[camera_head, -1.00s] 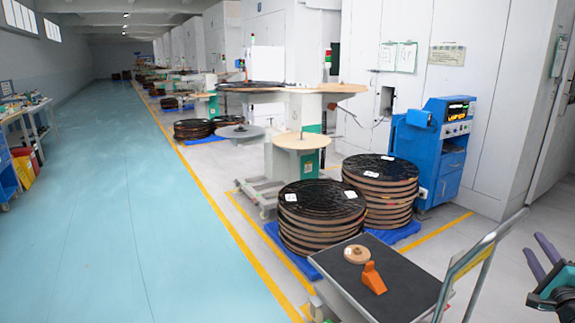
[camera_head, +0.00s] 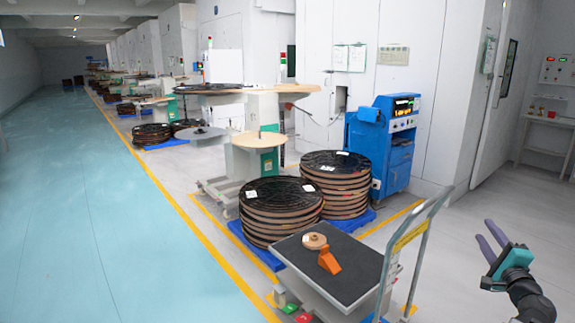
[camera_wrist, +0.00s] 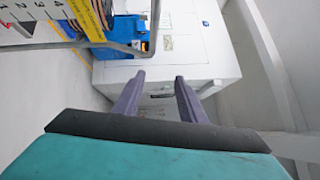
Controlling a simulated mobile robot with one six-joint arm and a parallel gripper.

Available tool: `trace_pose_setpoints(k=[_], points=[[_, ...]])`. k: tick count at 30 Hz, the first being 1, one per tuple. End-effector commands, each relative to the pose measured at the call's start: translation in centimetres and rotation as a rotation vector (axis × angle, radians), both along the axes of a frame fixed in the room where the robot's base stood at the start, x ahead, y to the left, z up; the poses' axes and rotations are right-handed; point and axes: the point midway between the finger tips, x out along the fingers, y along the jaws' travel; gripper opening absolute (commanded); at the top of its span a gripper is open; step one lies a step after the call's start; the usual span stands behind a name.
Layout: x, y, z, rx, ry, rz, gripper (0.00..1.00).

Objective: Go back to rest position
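My gripper (camera_head: 490,240) is at the lower right of the head view, to the right of the cart's handle and apart from it. Its two purple-grey fingers are spread with a gap between them. In the wrist view my gripper (camera_wrist: 160,88) is also open, with nothing between the fingers.
A cart (camera_head: 340,262) with a dark top stands left of my gripper; its metal handle (camera_head: 425,212) rises between. A tan disc (camera_head: 314,241) and an orange piece (camera_head: 329,261) lie on it. Stacked reels (camera_head: 280,215) and a blue machine (camera_head: 390,145) stand behind. Floor right of the handle is free.

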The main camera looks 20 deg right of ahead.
Motion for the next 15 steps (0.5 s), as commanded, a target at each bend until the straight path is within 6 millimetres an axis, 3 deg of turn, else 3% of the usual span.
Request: trace_pose_setpoints(k=[5,15], points=[[0.1,0.0,0.0,0.0,0.001,0.001,0.37],[3.5,2.6,-3.1,0.003,0.075,0.071,0.37]])
